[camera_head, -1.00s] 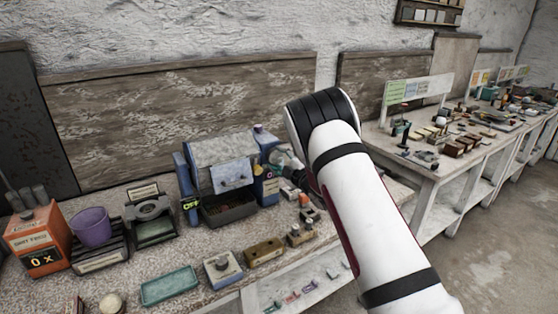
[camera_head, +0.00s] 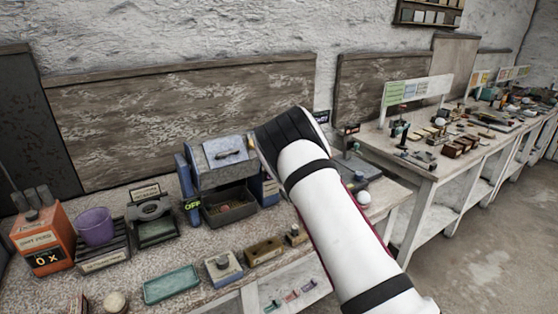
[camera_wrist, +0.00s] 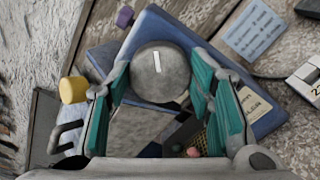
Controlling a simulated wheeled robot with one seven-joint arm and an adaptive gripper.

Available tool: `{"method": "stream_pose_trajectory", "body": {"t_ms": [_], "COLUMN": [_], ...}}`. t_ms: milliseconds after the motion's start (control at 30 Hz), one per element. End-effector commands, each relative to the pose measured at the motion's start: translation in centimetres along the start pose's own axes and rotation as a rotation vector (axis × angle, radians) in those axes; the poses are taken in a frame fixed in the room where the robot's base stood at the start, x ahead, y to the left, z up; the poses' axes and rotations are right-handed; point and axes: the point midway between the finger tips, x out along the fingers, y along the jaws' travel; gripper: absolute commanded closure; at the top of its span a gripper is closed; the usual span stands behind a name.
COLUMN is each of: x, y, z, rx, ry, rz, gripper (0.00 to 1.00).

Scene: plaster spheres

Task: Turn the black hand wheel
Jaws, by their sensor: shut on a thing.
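The hand wheel (camera_wrist: 155,84) is a dark grey disc with a short white line on its face, seen in the wrist view on the side of a blue machine (camera_wrist: 155,32). My gripper (camera_wrist: 160,72) has its two teal finger pads on either side of the wheel and is shut on it. My white arm hides the wheel and gripper there.
A yellow knob (camera_wrist: 73,90) and a purple knob (camera_wrist: 124,16) lie near the gripper. An orange box (camera_head: 42,240), a purple cup (camera_head: 94,226) and a teal tray (camera_head: 170,284) stand left and in front. A white ball (camera_head: 364,198) is right of my arm.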

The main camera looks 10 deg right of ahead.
Motion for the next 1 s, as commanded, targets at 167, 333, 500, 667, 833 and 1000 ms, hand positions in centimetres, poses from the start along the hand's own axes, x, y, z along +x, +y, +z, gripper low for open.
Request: {"method": "stream_pose_trajectory", "body": {"t_ms": [167,333,500,667,833,1000], "x": [-0.12,-0.1,-0.13,-0.11,-0.12,-0.1], "y": [-0.05,0.02,0.02,0.03,0.03,0.06], "z": [-0.21,-0.27,-0.27,-0.28,-0.27,-0.23], "rx": [-0.168,-0.329,-0.488,-0.621,-0.737,-0.817], "ry": [0.004,0.005,0.006,0.006,0.005,0.004], "rz": [-0.003,-0.002,-0.003,-0.003,-0.003,-0.003], "gripper": [0.8,0.8,0.8,0.8,0.8,0.8]}}
